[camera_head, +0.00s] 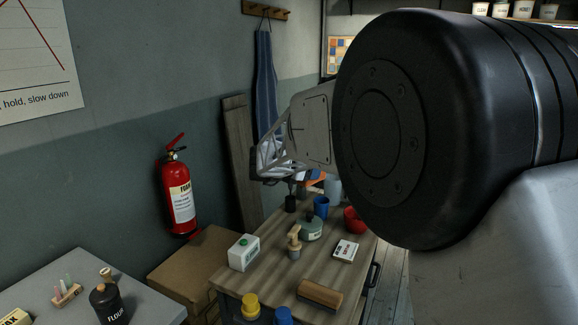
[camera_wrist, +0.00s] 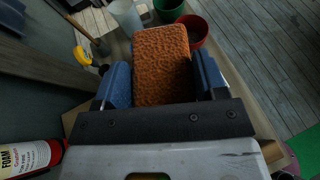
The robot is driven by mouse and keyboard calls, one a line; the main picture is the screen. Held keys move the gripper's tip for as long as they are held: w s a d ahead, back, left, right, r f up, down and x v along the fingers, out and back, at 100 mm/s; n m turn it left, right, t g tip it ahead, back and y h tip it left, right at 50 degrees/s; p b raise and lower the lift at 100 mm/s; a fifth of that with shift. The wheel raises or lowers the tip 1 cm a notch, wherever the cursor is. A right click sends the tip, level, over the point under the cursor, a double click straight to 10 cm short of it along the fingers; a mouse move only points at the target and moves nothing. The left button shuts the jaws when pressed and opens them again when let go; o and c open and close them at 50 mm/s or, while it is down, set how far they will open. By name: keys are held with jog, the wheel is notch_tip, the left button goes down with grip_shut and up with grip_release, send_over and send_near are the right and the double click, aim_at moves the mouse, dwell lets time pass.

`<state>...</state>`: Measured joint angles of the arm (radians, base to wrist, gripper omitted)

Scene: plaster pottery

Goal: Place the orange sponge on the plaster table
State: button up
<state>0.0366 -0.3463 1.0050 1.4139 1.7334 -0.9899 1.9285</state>
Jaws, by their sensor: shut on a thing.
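The orange sponge (camera_wrist: 162,62) is a rough-textured block held between the two blue fingers of my gripper (camera_wrist: 163,85) in the wrist view. In the head view my gripper (camera_head: 300,172) is above the far end of a wooden-topped table (camera_head: 275,262), and a bit of orange shows beside it. My arm hides much of the right side. A pale grey table top (camera_head: 60,280) is at the lower left. No label shows which of the two is the plaster table.
A black flour jar (camera_head: 107,304) stands on the grey table. A fire extinguisher (camera_head: 180,195) hangs on the wall.

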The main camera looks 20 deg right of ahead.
jog(key=s+d+f+m+g, duration=0.2)
jog(key=s+m+g, duration=0.85)
jog(key=s, duration=0.55)
notch_tip(320, 180, down, 17)
jog(key=shift+w+d+n+g, duration=0.15)
jog(key=shift+w+n+g, duration=0.2)
jog(key=shift+n, duration=0.1)
jog(key=shift+f, duration=0.15)
jog(key=shift+f, duration=3.15)
jog(key=shift+f, duration=0.6)
jog(key=o, duration=1)
jog(key=shift+o, duration=0.2)
